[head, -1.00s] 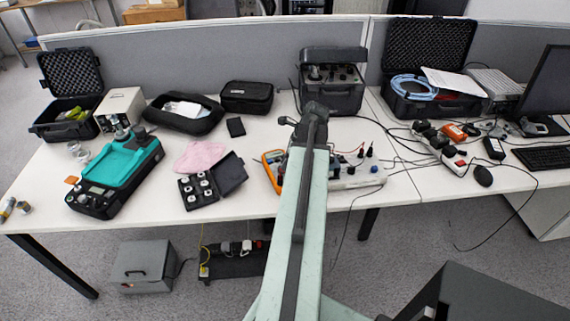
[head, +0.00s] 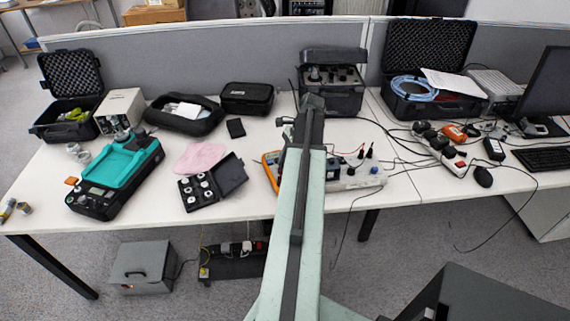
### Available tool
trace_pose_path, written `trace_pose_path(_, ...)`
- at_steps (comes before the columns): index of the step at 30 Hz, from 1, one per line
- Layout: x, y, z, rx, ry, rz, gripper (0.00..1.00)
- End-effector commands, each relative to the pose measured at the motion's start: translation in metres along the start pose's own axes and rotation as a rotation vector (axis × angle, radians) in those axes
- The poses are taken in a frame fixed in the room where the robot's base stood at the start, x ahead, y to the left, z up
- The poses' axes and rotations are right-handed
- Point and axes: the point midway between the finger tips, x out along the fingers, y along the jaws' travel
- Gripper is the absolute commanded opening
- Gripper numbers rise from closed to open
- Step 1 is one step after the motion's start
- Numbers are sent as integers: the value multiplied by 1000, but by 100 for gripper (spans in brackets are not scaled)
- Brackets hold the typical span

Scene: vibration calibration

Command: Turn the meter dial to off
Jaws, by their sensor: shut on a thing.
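The orange-edged meter (head: 268,172) lies on the white desk near its front edge, at the middle of the head view. Only its left part shows; my raised arm link covers the rest, including the dial. I cannot tell which way the dial points. My arm reaches from the bottom of the view up over the meter. A small dark part sticks out to the left near the arm's top. My gripper's fingers are hidden behind the arm, so their contact with the dial does not show.
A black case of round pieces (head: 198,190) and a teal-topped device (head: 118,165) are left. Some bare desk (head: 240,208) lies front left.

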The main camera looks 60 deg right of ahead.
Motion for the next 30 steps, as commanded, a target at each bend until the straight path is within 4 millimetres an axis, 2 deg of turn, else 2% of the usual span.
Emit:
trace_pose_path(12,0,0,0,-5,0,3,0)
trace_pose_path(13,0,0,0,-5,0,3,40)
trace_pose_path(15,0,0,0,-5,0,3,53)
trace_pose_path(25,-2,0,0,-4,0,2,53)
trace_pose_path(30,-21,0,2,-3,0,2,53)
